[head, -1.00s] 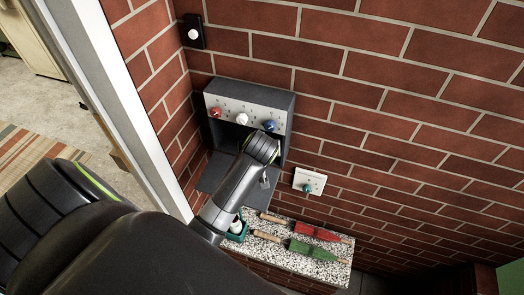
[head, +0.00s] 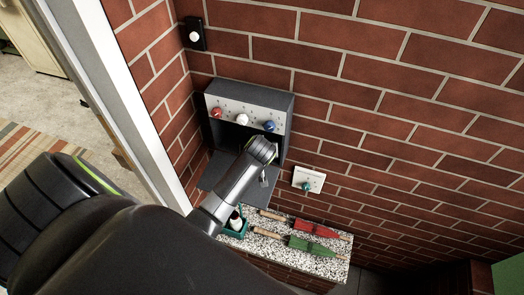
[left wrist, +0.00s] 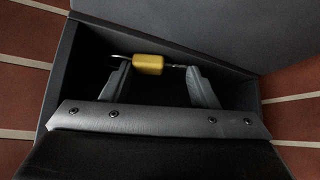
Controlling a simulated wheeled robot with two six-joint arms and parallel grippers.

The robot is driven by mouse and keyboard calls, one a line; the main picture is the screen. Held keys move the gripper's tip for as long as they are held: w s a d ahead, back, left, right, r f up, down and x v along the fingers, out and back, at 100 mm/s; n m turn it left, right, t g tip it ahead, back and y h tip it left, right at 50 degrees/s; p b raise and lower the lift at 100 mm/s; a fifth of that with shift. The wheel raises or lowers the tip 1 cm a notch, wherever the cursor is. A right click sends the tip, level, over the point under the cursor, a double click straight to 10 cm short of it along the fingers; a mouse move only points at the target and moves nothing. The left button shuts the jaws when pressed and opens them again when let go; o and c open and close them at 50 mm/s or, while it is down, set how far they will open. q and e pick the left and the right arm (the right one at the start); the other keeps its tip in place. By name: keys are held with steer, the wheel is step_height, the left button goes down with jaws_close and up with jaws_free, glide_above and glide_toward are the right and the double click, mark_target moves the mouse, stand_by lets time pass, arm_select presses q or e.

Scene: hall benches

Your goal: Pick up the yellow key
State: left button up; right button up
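The yellow key (left wrist: 148,64) lies inside a dark grey box in the left wrist view, with a ring at its left end and a thin metal shaft at its right. My left gripper (left wrist: 157,70) is open, with its two fingers spread toward the two ends of the key. I cannot tell whether the fingers touch it. In the head view my left arm reaches into the grey wall box (head: 289,115), and the key is hidden there. My right gripper is in neither view.
The box has a panel with red (head: 216,113), white (head: 242,119) and blue (head: 269,125) knobs. A speckled bench top (head: 335,262) below holds a red trowel (head: 315,229), a green trowel (head: 312,246) and a teal tray (head: 243,230). A white wall plate (head: 309,180) is to the right.

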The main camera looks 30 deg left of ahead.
arm_select(q)
steer(key=shift+c, duration=1)
steer(key=shift+r, duration=0.15)
steer(key=shift+r+b, duration=0.45)
steer(key=shift+b, duration=0.05)
steer(key=s+d+b, duration=0.4)
steer(key=s+b, duration=0.1)
steer(key=s, duration=1.2)
steer(key=shift+s+r, duration=0.15)
steer(key=shift+s, duration=0.15)
steer(key=shift+w+d, duration=0.1)
steer(key=shift+d, duration=0.05)
